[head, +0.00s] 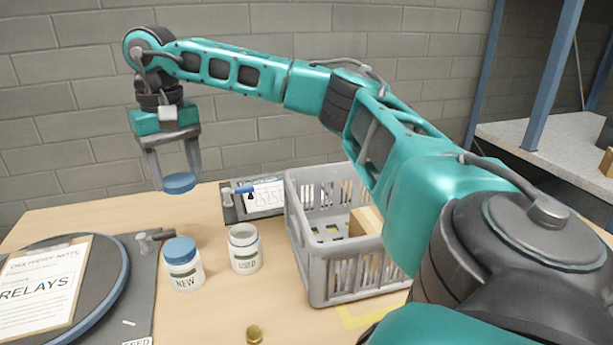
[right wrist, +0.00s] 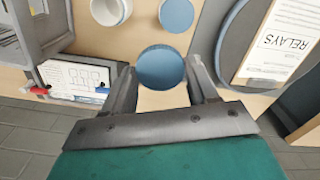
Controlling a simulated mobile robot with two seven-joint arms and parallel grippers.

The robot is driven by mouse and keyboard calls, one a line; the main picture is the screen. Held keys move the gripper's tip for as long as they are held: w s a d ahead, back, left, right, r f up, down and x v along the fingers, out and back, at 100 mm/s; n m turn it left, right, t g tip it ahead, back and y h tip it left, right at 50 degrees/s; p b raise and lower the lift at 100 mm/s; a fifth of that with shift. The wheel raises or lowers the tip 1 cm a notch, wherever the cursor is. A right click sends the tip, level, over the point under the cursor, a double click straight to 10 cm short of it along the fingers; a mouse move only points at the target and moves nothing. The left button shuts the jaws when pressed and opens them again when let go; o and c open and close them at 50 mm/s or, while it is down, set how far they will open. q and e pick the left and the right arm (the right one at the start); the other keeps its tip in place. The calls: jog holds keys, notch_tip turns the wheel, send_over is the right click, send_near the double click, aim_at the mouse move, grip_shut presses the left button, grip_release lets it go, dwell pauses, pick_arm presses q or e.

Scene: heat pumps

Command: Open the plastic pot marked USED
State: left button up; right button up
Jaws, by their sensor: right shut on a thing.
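The pot marked USED (head: 244,250) stands upright on the table with no lid on it, and its open top shows in the right wrist view (right wrist: 110,11). My right gripper (head: 178,180) is shut on a blue lid (right wrist: 163,67), held between its two fingertips. The lid is in the air, up and to the left of the USED pot in the head view. The pot marked NEW (head: 184,269) stands to the left of the USED pot with a blue lid on. My left gripper is not in view.
A grey crate (head: 315,286) with things inside stands right of the pots. A clipboard marked RELAYS (head: 40,285) lies on a round grey disc at the left. A small brass piece (head: 254,334) lies at the front. A card with a blue marker (head: 262,196) lies behind the pots.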

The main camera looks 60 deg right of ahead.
jog(key=d+r, duration=0.2)
jog(key=d, duration=0.1)
jog(key=b, duration=0.3)
send_over(213, 254)
jog(key=shift+m, duration=0.4)
notch_tip(213, 254, down, 14)
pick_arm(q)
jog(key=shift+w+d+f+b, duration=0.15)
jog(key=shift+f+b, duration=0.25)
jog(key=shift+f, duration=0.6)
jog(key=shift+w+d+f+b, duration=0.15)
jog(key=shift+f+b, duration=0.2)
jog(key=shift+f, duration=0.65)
pick_arm(e)
jog(key=shift+f, duration=3.05)
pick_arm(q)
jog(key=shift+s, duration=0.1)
pick_arm(e)
jog(key=o, duration=1.1)
jog(key=shift+f, duration=0.1)
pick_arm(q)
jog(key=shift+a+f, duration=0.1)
pick_arm(e)
jog(key=shift+o, duration=0.3)
